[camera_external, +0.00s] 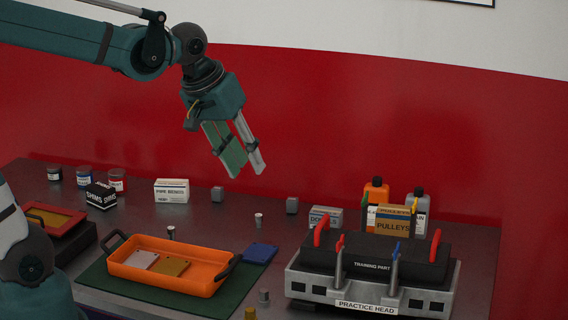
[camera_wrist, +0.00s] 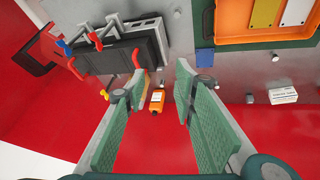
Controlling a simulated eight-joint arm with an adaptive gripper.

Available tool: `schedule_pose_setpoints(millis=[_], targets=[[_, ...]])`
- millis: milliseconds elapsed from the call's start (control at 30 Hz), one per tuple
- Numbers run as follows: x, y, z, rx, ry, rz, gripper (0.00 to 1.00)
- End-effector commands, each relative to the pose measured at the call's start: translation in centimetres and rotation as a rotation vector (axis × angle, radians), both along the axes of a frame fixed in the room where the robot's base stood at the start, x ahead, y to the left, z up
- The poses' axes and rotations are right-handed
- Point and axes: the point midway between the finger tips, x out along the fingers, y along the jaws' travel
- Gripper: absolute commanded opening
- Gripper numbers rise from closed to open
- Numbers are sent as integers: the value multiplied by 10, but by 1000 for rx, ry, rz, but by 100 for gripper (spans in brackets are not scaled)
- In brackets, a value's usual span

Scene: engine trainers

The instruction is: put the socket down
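My gripper (camera_external: 247,173) is raised high above the back of the table. Its two green-padded fingers are apart with nothing between them, and the wrist view also shows the gripper (camera_wrist: 158,85) empty. Several small metal cylinders that look like sockets stand on the table. One (camera_external: 258,219) stands near the middle, another (camera_external: 171,232) behind the orange tray, and another (camera_external: 264,296) near the front beside a brass-coloured one (camera_external: 250,313). I cannot tell which one is the task's socket. None touches my gripper.
An orange tray (camera_external: 130,267) with flat plates lies on a green mat (camera_external: 225,297). The practice head (camera_external: 440,297) stands at front right. Behind it are an orange bottle (camera_external: 376,190) and a pulleys box (camera_external: 393,225). The table's middle has free room around two grey cubes.

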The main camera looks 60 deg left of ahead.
Motion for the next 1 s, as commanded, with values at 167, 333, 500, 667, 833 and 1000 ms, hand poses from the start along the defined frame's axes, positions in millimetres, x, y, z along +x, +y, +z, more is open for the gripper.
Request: schedule_pose_setpoints(millis=[167, 333, 500, 667, 833, 1000], targets=[[-28, -23, -2, 45, -31, -117, 27], [-52, -42, -6, 92, -63, -229, 27], [-76, -59, -12, 141, -97, -338, 27], [-94, -71, -19, 181, -125, -425, 27], [-105, -79, -25, 210, -144, -483, 27], [-109, -81, -26, 220, -151, -503, 27]])
